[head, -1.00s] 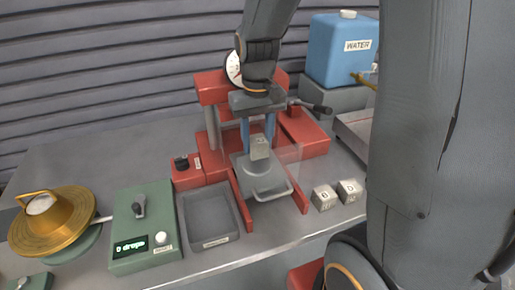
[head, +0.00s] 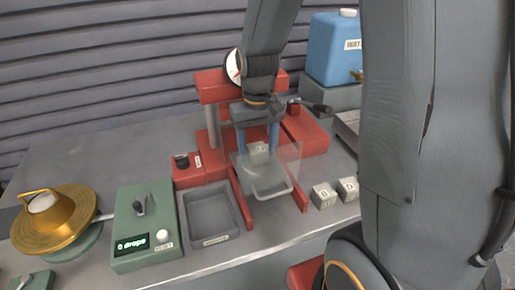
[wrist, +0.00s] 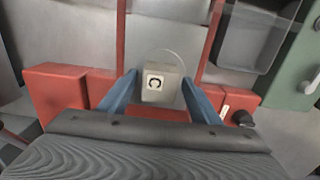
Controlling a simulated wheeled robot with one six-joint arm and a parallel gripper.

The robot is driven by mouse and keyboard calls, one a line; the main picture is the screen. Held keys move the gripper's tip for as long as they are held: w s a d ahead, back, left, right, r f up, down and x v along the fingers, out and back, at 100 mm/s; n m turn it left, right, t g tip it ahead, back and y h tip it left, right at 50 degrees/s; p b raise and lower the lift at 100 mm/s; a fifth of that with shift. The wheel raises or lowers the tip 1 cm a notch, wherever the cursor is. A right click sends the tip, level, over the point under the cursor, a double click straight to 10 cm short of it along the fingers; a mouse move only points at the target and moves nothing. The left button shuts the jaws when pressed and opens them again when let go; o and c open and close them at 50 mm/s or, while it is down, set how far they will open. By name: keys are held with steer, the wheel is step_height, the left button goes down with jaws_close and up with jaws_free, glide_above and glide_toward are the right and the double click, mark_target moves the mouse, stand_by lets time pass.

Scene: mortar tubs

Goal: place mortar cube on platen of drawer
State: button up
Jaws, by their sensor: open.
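The grey mortar cube (head: 259,150), with a marked label, sits at the back of the pulled-out grey drawer (head: 268,186) of the red press. In the wrist view the cube (wrist: 161,92) stands between the two blue fingers, and a pale round platen edge (wrist: 165,52) shows around its far side. The cube appears to rest on the platen, though its underside is hidden. My gripper (head: 258,136) is open, pointing down, with one finger on each side of the cube. The fingertips are very close to the cube's sides; I cannot tell whether either touches.
A clear guard (head: 284,158) stands in front of the cube. Two more labelled cubes (head: 324,195) sit right of the press. An empty grey tray (head: 210,214), a green control box (head: 146,226) and a brass flow table (head: 55,219) stand left. A blue water container (head: 334,52) is behind right.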

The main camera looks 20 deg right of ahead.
mark_target(258, 148)
step_height(258, 148, up, 12)
steer(key=b, duration=0.2)
steer(key=shift+r, duration=0.15)
stand_by(0.6)
